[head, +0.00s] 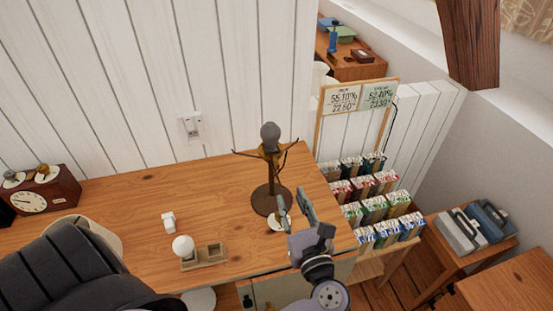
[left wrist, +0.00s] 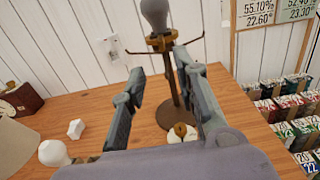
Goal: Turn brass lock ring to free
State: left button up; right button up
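A dark lamp stand (head: 271,185) stands upright on the wooden desk with a grey bulb (head: 270,131) on top. A brass ring (head: 269,150) sits around its neck just under the bulb, with thin dark arms sticking out sideways. The ring shows near the top of the left wrist view (left wrist: 161,41). My left gripper (head: 296,207) is open and empty, to the right of the stand in the head view. In the left wrist view its fingers (left wrist: 161,64) frame the stand's pole, below the ring, with no visible contact. My right gripper is not in view.
A white disc with a brass knob (left wrist: 181,132) lies by the lamp base. A small wooden tray (head: 211,254), white bulb (head: 183,246), white block (head: 168,221) and clock (head: 44,197) are on the desk (head: 140,195). A packet rack (head: 372,205) stands right of it.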

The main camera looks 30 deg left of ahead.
aim_at(278, 166)
pick_arm(q)
jog(key=p+x, duration=0.2)
jog(key=x, duration=1)
jog(key=shift+w, duration=0.15)
jog(key=shift+w+a+p, duration=0.35)
jog(key=shift+w+a, duration=0.1)
jog(key=shift+a, duration=0.1)
jog(key=shift+a+f, duration=0.1)
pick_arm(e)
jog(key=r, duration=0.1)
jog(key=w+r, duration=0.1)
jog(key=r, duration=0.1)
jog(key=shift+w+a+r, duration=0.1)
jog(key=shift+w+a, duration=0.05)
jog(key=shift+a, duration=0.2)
pick_arm(q)
jog(key=shift+c, duration=0.2)
jog(key=c, duration=0.5)
grip_shut()
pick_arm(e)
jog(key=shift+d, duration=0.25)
